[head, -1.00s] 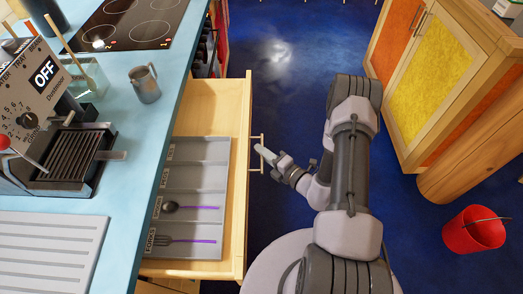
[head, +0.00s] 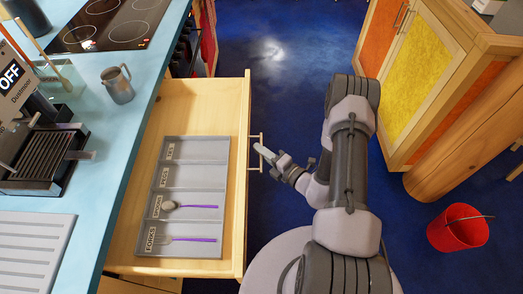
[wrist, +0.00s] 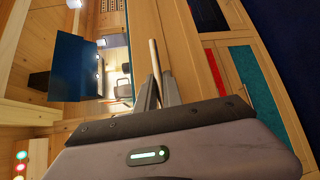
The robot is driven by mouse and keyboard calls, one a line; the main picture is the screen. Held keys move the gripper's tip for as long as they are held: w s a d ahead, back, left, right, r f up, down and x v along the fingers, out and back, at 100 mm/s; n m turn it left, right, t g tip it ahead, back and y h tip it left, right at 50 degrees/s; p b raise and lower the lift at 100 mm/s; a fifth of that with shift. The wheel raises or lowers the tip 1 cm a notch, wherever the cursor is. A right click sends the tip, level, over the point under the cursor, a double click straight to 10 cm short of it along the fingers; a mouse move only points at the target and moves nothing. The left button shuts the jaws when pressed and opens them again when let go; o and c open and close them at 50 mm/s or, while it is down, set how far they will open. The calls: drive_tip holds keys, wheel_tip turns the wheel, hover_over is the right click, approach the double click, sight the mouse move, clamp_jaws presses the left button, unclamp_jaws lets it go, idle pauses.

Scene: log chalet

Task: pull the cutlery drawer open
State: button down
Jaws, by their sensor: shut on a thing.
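The cutlery drawer (head: 210,100) stands well out from under the blue counter in the head view. A grey cutlery tray (head: 192,192) with labelled compartments lies in it. A spoon (head: 190,206) and a fork (head: 188,240), both with purple handles, lie in the two nearest compartments. My gripper (head: 262,151) is at the drawer's front, shut on the bar handle (head: 256,137). In the wrist view the handle (wrist: 155,58) runs between the gripper's fingers (wrist: 158,90).
The blue counter (head: 110,140) holds a metal jug (head: 118,85), a coffee machine (head: 45,145) and a hob (head: 105,22). A cabinet (head: 425,75) with yellow and orange panels stands at right, near a red bucket (head: 459,228). Blue floor (head: 290,65) lies clear between.

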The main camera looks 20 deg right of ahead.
drive_tip(key=c, duration=1.5)
unclamp_jaws()
drive_tip(key=p+v, duration=0.3)
drive_tip(key=v, duration=1.4)
drive_tip(key=shift+s+p, duration=0.2)
drive_tip(key=shift+p, duration=0.2)
drive_tip(key=shift+r, duration=0.15)
